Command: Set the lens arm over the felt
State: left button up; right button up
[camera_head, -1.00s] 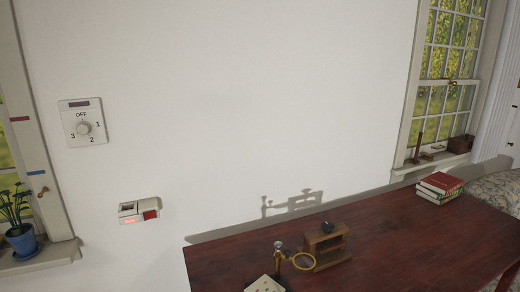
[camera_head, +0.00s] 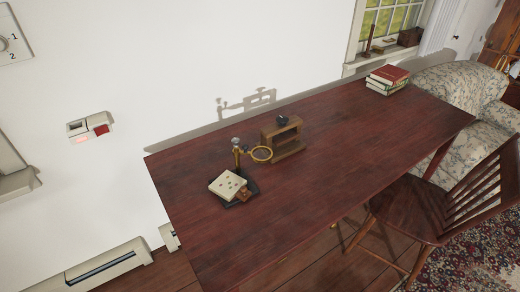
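The lens arm (camera_head: 261,154) is a brass ring on a short arm, fixed to an upright post (camera_head: 237,148) on a dark base (camera_head: 248,189). The ring points right, away from the pale square pad (camera_head: 221,187), and hangs beside the small wooden shelf. The pad, which seems to be the felt, lies at the front left of the stand with several small dark spots on it. A small brown block (camera_head: 243,194) sits at its right edge. Neither of my grippers is in view.
The stand is on a dark red table (camera_head: 330,150). A small wooden shelf (camera_head: 284,144) with a dark object (camera_head: 283,120) on top is close to the ring. Books (camera_head: 387,79) lie at the far end. A wooden chair (camera_head: 425,212) stands at the right front. The table's middle is clear.

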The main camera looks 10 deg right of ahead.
aim_at(245, 147)
jog(key=l+u, duration=0.35)
jog(key=l, duration=0.3)
jog(key=l+u, duration=0.35)
jog(key=l, duration=0.35)
